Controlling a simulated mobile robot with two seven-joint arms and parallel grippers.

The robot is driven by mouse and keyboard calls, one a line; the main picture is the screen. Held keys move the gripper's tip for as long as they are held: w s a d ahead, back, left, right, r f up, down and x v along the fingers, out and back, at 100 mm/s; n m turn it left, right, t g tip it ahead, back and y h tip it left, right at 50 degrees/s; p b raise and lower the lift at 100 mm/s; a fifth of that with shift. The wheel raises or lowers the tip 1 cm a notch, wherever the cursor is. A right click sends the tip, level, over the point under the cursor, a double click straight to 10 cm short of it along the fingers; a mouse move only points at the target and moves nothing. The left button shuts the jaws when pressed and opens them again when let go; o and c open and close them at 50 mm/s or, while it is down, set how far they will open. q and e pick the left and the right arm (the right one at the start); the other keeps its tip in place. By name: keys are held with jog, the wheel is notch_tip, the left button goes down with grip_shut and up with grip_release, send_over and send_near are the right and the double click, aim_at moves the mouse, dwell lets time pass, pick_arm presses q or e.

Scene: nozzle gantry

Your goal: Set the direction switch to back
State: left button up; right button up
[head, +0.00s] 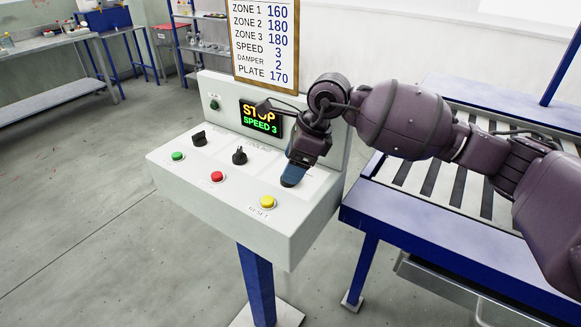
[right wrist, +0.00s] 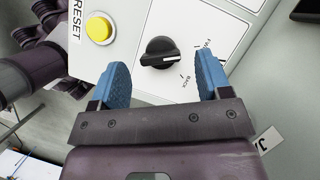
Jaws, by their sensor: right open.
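The direction switch is a round black knob (right wrist: 160,52) with a white pointer mark, on the light panel face in the right wrist view. Its labels read FWD and BACK (right wrist: 181,83). The pointer is turned to the picture's right, on the labelled side; I cannot tell exactly which mark it meets. My right gripper (right wrist: 161,66) is open, with one blue finger on each side of the knob and gaps between. In the head view, my right gripper (head: 291,176) is over the panel's right part and hides this switch. My left gripper is not in view.
The control box (head: 225,200) also carries two black knobs, a green button (head: 177,156), a red button (head: 217,176) and a yellow RESET button (head: 267,202). Its display (head: 261,118) reads STOP, SPEED 3. A blue-framed roller conveyor (head: 430,215) stands at the right.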

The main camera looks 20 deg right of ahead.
jog(key=shift+w+a+f, duration=0.1)
jog(key=shift+a+f, duration=0.15)
jog(key=shift+f, duration=0.4)
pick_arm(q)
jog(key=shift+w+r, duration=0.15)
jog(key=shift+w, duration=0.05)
pick_arm(e)
jog(key=shift+f, duration=0.15)
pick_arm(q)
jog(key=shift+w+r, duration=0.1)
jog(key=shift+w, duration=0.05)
pick_arm(e)
jog(key=c, duration=0.9)
